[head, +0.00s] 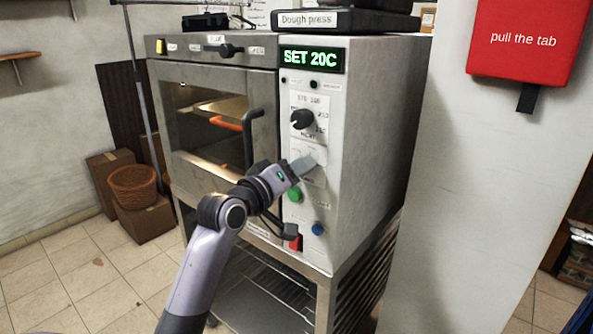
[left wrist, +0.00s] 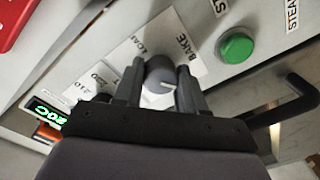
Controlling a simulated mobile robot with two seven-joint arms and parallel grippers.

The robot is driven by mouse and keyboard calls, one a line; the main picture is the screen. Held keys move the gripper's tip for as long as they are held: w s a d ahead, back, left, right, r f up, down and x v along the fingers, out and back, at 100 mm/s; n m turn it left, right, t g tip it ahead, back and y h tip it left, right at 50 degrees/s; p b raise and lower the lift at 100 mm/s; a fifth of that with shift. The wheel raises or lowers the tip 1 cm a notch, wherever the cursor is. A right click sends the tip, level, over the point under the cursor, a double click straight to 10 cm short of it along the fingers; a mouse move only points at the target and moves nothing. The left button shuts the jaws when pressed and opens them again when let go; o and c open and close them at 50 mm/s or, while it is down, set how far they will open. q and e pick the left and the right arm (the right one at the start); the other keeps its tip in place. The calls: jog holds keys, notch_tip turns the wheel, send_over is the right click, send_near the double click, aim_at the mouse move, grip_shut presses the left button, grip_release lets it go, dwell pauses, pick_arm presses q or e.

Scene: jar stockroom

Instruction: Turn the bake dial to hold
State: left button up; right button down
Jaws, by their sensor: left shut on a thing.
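The bake dial (left wrist: 159,72) is a round dark grey knob with a white pointer line, on a white card on the oven's control panel. The card shows "BAKE" and "LOAD"; I cannot read "hold" anywhere. My left gripper (head: 303,166) is shut on the dial, one finger on each side. In the head view the gripper covers the dial, and part of its card (head: 316,154) shows. My right gripper is not in view.
Above is a black dial (head: 302,119) with number marks, under a display (head: 312,60) reading "SET 20C". Below are a green button (head: 295,195), a blue button (head: 317,229) and a red switch (head: 296,243). The oven door handle (head: 250,138) sticks out to the left.

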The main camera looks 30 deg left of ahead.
pick_arm(q)
jog(key=o, duration=1.1)
jog(key=shift+c, duration=0.2)
jog(key=s+b, duration=0.1)
jog(key=s, duration=0.6)
jog(key=shift+a, duration=0.2)
